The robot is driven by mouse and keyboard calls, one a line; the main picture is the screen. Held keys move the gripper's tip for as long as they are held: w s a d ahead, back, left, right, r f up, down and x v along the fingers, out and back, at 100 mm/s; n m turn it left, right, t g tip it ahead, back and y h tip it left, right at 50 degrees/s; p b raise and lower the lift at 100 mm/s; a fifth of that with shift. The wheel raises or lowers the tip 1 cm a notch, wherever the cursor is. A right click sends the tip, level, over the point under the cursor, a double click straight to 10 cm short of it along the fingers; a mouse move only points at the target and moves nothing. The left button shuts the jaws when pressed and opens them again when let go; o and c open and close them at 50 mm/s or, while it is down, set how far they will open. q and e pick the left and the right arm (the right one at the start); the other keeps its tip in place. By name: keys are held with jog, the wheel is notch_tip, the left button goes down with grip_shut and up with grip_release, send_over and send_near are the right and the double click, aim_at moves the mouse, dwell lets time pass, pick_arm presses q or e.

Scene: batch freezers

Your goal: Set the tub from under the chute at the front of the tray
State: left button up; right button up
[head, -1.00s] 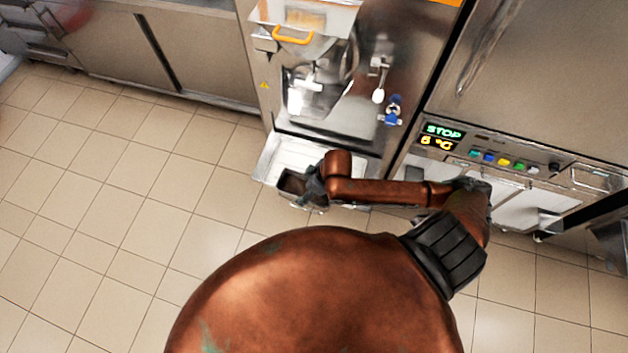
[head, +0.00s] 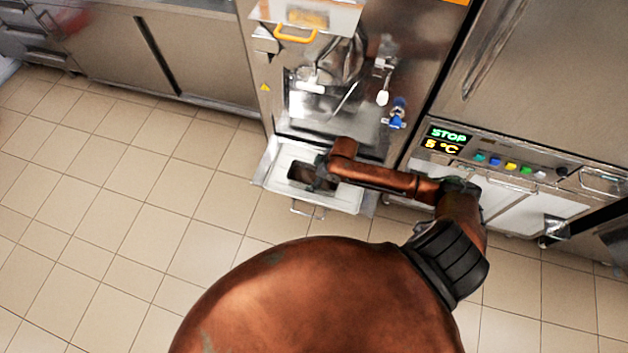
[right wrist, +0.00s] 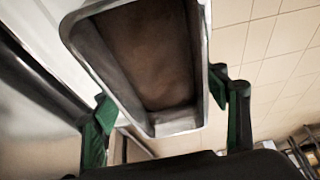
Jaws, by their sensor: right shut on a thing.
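The tub (head: 299,173) is a small metal rectangular container with a dark brown inside. It is over the pale tray (head: 273,165) below the front of the batch freezer. I cannot tell whether it touches the tray. My right gripper (head: 322,178) is shut on the tub at its right side in the head view. In the right wrist view the tub (right wrist: 150,60) sits between the green-padded fingers of the gripper (right wrist: 168,112), its rim tilted in the picture. My left gripper is not in view.
The batch freezer (head: 345,45) has an orange-handled lid (head: 295,35) and blue and white levers (head: 397,112). A wire handle (head: 307,212) is at the tray's front. A control panel (head: 448,138) reads STOP and 5 °C. Tiled floor (head: 120,220) is clear at left.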

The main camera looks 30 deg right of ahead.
aim_at(313, 181)
jog(key=shift+w+d+f, duration=0.15)
jog(key=shift+w+f, duration=0.15)
jog(key=shift+f, duration=0.05)
jog(key=shift+w+f+b, duration=0.1)
jog(key=shift+f+b, duration=0.35)
jog(key=shift+f, duration=1.1)
jog(key=shift+f, duration=0.1)
jog(key=o, duration=1.6)
jog(key=shift+c, duration=0.2)
jog(key=p+v, duration=0.2)
jog(key=v, duration=1)
jog(key=shift+p, duration=0.4)
